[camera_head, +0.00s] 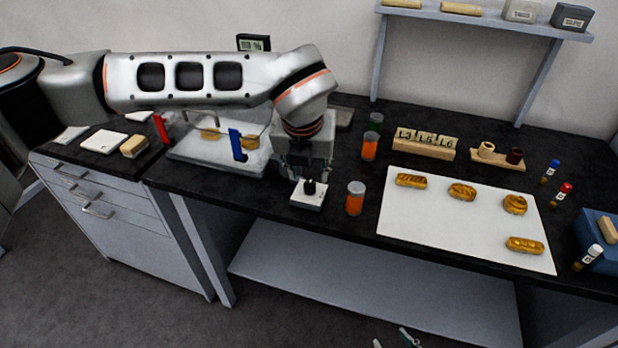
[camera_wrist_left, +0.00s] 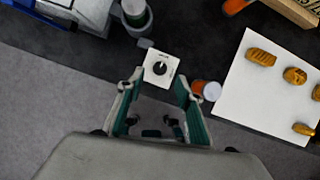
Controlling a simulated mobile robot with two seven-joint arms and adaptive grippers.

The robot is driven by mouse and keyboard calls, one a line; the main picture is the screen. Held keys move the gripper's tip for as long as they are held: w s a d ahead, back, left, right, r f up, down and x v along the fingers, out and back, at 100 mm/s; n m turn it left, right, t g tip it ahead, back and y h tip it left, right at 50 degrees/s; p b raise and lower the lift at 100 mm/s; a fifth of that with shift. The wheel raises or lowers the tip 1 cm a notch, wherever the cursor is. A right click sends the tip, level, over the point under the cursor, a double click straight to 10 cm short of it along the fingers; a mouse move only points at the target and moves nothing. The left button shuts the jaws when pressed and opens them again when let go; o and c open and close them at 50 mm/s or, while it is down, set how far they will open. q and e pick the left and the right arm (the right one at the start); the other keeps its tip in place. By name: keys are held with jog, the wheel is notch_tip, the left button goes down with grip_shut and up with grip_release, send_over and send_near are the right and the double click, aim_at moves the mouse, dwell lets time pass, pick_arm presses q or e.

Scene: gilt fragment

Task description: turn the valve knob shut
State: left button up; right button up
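The valve knob (camera_head: 310,187) is small and black, on a square white base (camera_head: 299,199) near the front edge of the black bench. In the left wrist view the knob (camera_wrist_left: 159,68) shows a pale mark, and small print on its base is too small to read. My left gripper (camera_head: 303,172) points down just behind and above the knob. In the left wrist view its fingers (camera_wrist_left: 158,88) are apart with nothing between them, and the knob shows just beyond the tips. My right gripper (camera_head: 394,341) shows only as two separated fingertips at the bottom edge.
An orange jar (camera_head: 355,198) stands close right of the base, with another orange jar (camera_head: 370,146) and a green one (camera_head: 376,122) behind. A white board (camera_head: 450,220) with several pastries lies right. A clear tray (camera_head: 200,155) and blue-handled item (camera_head: 237,145) are left.

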pick_arm(q)
jog(key=v, duration=0.6)
dwell(0.3)
